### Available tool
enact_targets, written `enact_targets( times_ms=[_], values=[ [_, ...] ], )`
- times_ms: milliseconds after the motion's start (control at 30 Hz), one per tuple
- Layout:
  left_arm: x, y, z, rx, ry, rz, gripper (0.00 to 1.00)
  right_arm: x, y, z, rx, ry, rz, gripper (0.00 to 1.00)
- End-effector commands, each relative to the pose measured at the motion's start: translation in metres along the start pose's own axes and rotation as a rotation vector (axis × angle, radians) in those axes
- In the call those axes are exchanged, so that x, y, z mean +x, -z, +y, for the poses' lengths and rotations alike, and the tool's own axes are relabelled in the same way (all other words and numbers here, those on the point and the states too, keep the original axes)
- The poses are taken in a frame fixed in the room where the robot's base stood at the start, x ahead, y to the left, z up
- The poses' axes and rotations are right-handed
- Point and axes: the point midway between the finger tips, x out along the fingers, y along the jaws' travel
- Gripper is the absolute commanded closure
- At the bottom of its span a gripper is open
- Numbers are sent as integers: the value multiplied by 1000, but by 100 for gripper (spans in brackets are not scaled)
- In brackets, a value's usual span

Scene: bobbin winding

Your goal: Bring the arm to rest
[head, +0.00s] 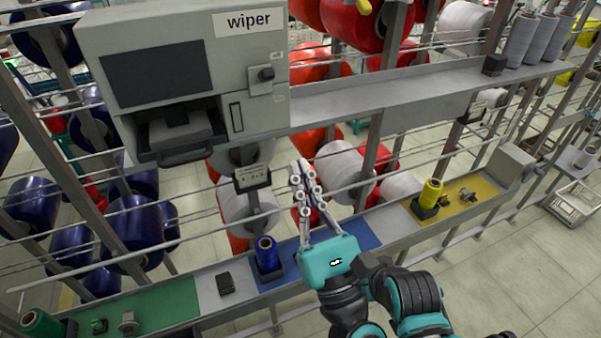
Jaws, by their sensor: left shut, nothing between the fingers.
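My left gripper (301,168) is up in the middle of the head view, its fingers pointing upward and closed together with nothing held. Its teal body is in front of the blue section (362,236) of the lower shelf and hides part of it. The arm bends away to the lower right. The fingers appear in front of the rails and the white bobbins behind; I cannot tell the exact gap. My right gripper is not in view.
A grey machine labelled "wiper" (180,75) is at upper left. A blue bobbin (267,254) stands left of my gripper, a yellow bobbin (430,194) to its right and a green bobbin (42,324) at far left. A white crate (574,203) is on the floor at right.

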Motion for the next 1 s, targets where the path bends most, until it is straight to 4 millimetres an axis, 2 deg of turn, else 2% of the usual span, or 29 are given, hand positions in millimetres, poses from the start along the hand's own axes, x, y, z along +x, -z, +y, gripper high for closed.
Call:
enact_targets(
  times_ms=[267, 367, 467, 567, 667, 733, 800, 867, 900, 1000],
  values=[
    [1, 3, -1, 21, 13, -6, 100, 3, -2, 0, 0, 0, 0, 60],
    [4, 15, -8, 130, 76, -36, 100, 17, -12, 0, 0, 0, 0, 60],
    [7, 41, -23, 361, 202, -98, 100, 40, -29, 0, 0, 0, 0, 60],
    [1, 84, -38, 688, 369, -179, 100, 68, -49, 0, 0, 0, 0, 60],
    [-16, 141, -46, 1037, 552, -255, 100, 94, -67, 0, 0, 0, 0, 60],
    [-34, 189, -43, 1282, 691, -302, 100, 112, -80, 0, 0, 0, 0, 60],
    [-55, 240, -32, 1510, 839, -342, 100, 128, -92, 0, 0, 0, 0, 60],
    [-75, 280, -18, 1676, 965, -369, 100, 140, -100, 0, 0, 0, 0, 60],
    [-88, 306, -6, 1774, 1051, -384, 100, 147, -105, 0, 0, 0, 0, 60],
    [-125, 366, 32, 1983, 1276, -416, 100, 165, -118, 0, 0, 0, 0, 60]
  ],
)
